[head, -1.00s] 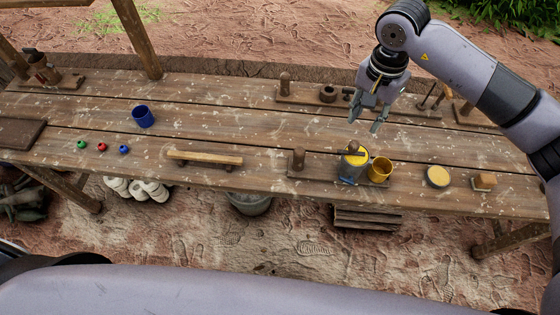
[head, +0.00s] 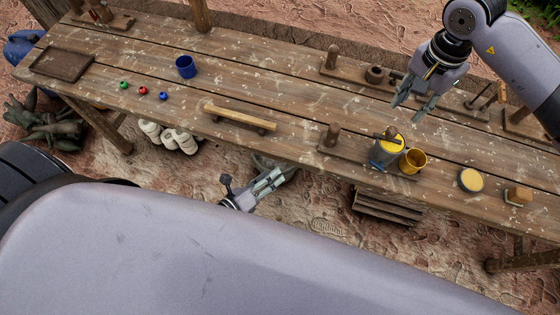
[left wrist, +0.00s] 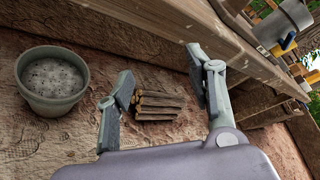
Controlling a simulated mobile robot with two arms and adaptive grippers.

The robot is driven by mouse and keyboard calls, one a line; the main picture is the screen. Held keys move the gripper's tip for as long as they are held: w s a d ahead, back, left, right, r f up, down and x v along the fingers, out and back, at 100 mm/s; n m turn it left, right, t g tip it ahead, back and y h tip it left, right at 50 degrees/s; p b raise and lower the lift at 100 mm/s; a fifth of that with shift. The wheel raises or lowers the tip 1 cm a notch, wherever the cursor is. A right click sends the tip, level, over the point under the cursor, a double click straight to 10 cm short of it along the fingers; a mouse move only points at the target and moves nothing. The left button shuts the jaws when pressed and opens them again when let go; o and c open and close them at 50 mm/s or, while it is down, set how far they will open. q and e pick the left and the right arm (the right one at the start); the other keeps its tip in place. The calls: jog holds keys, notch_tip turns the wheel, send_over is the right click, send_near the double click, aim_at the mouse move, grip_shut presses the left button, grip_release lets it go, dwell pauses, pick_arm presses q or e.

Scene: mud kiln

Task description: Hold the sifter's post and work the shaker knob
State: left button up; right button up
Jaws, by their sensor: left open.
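The sifter stands on a board (head: 352,160) at the table's front edge in the head view. Its brown wooden post (head: 332,136) is upright at the board's left. Its grey drum with yellow content (head: 387,152) stands to the right, with a dark knob across its top (head: 391,133) and a blue part low down. Part of the grey drum (left wrist: 283,22) shows in the left wrist view. My left gripper (head: 284,174) is open and empty, below and in front of the table edge, left of the post. My right gripper (head: 409,111) is open and empty, above and behind the drum.
The table's front edge (left wrist: 235,45) lies above my left gripper. Under the table are a bucket (left wrist: 52,82) and stacked wood (left wrist: 157,104). A wooden bar (head: 240,118) lies left of the post.

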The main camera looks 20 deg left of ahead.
aim_at(329, 136)
pick_arm(q)
jog(key=d+r+m+h, duration=0.4)
jog(key=r+m+h, duration=0.1)
jog(key=r+m, duration=0.75)
jog(key=shift+t, duration=0.3)
jog(key=x, duration=0.6)
jog(key=f+x, duration=0.1)
jog(key=x, duration=1)
jog(key=shift+w+a+f, duration=0.15)
jog(key=shift+w+f, duration=0.05)
jog(key=shift+w, duration=0.35)
jog(key=shift+c, duration=0.3)
grip_shut()
